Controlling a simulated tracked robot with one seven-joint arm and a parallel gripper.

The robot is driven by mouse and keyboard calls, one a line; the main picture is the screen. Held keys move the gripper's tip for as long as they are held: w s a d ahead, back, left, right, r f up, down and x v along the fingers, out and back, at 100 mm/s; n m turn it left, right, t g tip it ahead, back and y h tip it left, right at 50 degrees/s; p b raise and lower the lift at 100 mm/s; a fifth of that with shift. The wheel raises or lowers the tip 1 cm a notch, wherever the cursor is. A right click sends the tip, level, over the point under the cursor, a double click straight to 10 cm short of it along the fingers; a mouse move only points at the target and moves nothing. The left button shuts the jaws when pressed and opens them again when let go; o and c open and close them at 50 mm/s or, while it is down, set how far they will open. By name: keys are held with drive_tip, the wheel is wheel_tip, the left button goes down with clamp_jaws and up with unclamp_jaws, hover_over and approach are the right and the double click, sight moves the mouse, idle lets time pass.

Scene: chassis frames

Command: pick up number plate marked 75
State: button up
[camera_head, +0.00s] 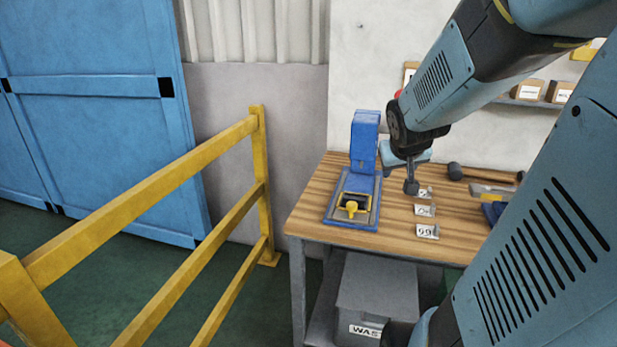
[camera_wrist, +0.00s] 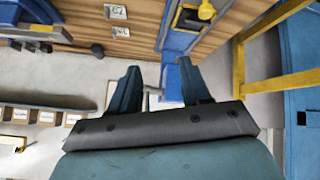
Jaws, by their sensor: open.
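Three small pale number plates stand in a row on the wooden workbench (camera_head: 390,237): a back plate (camera_head: 425,193), a middle plate (camera_head: 424,210) and a front plate (camera_head: 427,232). Their digits are too small to read surely; the front one looks like 99 or 66. I cannot tell which is marked 75. In the wrist view, two plates (camera_wrist: 115,11) (camera_wrist: 121,31) show at the top left, outside my fingers. My gripper (camera_head: 407,161) is above the bench, behind the plates, and it also shows in the wrist view (camera_wrist: 159,72). Its fingers are apart and hold no plate.
A blue press (camera_head: 364,140) with a yellow part (camera_head: 350,208) stands left of the plates, close to my gripper. A dark-headed tool (camera_head: 456,172) lies at the back right. A grey bin (camera_head: 378,290) is below. A yellow railing (camera_head: 258,190) stands left of the bench.

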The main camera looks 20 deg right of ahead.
drive_tip(key=w+d+f+t+h, duration=0.1)
drive_tip(key=w+d+f, duration=0.1)
drive_tip(key=d+f, duration=0.35)
drive_tip(key=w+d+f+t, duration=0.1)
drive_tip(key=d+f, duration=0.2)
drive_tip(key=d, duration=0.5)
drive_tip(key=m+t, duration=0.2)
approach(433, 204)
drive_tip(key=shift+y, duration=0.4)
drive_tip(key=x, duration=0.8)
drive_tip(key=shift+d+r, duration=0.1)
drive_tip(key=shift+d, duration=0.2)
drive_tip(key=shift+c, duration=0.2)
clamp_jaws()
